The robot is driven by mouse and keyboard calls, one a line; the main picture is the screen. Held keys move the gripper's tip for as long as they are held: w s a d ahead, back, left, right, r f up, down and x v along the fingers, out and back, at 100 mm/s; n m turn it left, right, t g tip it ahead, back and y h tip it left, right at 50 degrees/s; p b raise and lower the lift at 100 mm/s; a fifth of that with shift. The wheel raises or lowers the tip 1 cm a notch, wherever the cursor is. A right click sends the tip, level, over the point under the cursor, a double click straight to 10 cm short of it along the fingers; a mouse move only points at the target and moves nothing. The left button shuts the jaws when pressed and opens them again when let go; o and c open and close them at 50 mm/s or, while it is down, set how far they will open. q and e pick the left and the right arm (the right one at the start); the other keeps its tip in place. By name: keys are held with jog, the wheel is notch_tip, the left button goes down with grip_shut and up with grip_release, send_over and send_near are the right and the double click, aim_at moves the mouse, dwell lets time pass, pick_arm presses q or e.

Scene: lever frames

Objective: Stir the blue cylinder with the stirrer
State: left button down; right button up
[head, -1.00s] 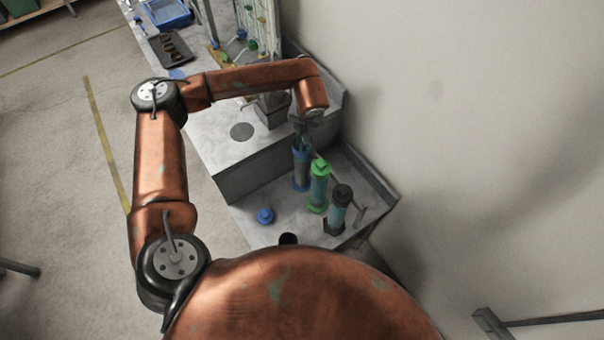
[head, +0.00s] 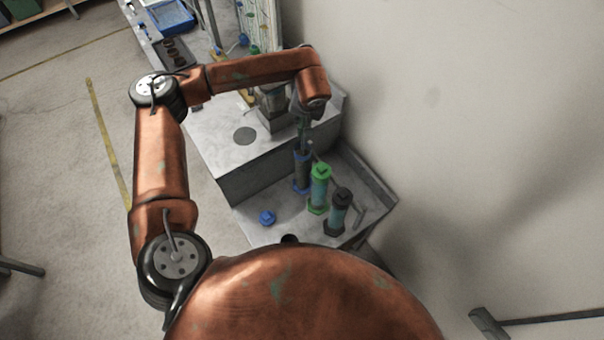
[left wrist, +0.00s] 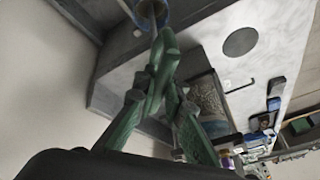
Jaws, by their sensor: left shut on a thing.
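The blue cylinder (head: 302,172), with blue rims at its top and foot, stands upright on the low grey shelf. My left gripper (head: 303,143) points down just above its mouth. In the left wrist view my left gripper's green fingers (left wrist: 163,62) are shut on the stirrer. The stirrer is a thin rod (left wrist: 155,30) running toward the mouth of the blue cylinder (left wrist: 150,12). Its lower end appears to be inside, but the depth cannot be told. In the head view the rod is mostly hidden by my gripper. My right gripper is not in view.
A green-capped cylinder (head: 319,188) and a black-capped cylinder (head: 339,211) stand close to the right of the blue one. A loose blue cap (head: 267,217) lies in front. The higher counter (head: 225,145) rises behind, and a wall (head: 450,130) stands at right.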

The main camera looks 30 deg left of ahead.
pick_arm(q)
jog(key=shift+r, duration=0.55)
notch_tip(320, 180, up, 7)
jog(key=p, duration=0.4)
jog(key=shift+f, duration=0.2)
notch_tip(320, 180, up, 7)
jog(key=p, duration=0.4)
jog(key=shift+r+p, duration=0.2)
jog(key=shift+p, duration=0.1)
jog(key=shift+r+p, duration=0.4)
jog(key=shift+r, duration=0.2)
dwell(1.0)
